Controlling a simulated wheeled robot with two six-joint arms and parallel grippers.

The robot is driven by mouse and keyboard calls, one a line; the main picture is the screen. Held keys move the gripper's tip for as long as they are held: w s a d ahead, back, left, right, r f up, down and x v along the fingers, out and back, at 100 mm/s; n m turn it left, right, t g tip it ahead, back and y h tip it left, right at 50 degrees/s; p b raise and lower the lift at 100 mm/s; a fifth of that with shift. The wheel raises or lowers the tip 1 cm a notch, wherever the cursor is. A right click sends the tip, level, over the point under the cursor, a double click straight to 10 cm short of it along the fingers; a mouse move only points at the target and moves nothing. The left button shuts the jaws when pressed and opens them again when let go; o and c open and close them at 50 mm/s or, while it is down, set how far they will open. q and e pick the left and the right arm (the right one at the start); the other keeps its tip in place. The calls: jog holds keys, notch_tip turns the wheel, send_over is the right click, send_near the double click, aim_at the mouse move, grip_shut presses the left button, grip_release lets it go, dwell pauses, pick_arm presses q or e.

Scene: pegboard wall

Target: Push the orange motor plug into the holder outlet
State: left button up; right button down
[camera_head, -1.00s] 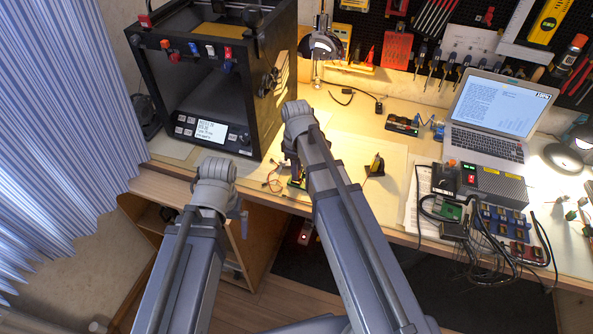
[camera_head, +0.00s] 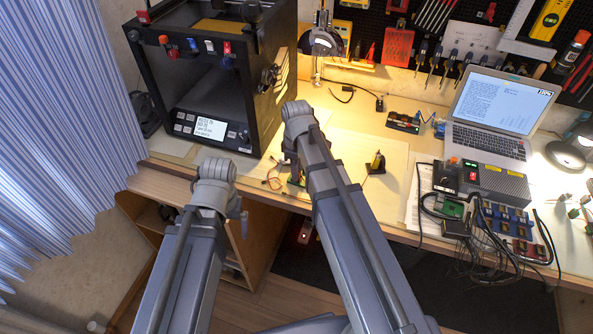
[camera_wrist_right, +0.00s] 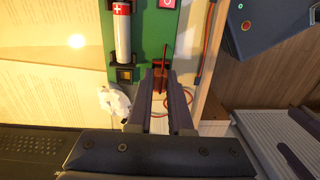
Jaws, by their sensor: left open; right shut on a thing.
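In the right wrist view my right gripper (camera_wrist_right: 160,82) is shut on a small orange-brown plug (camera_wrist_right: 159,77), with a thin red wire by it. The fingertips overlap the edge of the green holder board (camera_wrist_right: 139,45), which carries a battery (camera_wrist_right: 122,35) and a small black socket (camera_wrist_right: 125,75). I cannot tell whether the plug touches an outlet. In the head view the right arm hides most of the holder and gripper at the table's front edge. My left gripper (camera_head: 243,220) is open, mostly hidden by its arm, left of the holder and away from it.
A black 3D printer (camera_head: 215,85) stands at the back left. A yellow-black object (camera_head: 376,163) stands right of my right arm. A laptop (camera_head: 495,115) and cabled electronics (camera_head: 480,205) fill the right side. Loose red wires (camera_wrist_right: 185,100) lie beside the holder.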

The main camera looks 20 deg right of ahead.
jog(key=c, duration=0.8)
grip_release()
jog(key=shift+o, duration=0.2)
jog(key=shift+r+p, duration=2.55)
jog(key=shift+p, duration=0.05)
jog(key=s+a+r+m+h+p, duration=0.1)
jog(key=s+a+r+m+p, duration=0.1)
jog(key=s+a+m, duration=0.4)
jog(key=s+a, duration=0.4)
jog(key=s, duration=0.4)
jog(key=shift+s+a+m, duration=0.15)
jog(key=shift+a+m, duration=0.1)
jog(key=shift+m, duration=0.05)
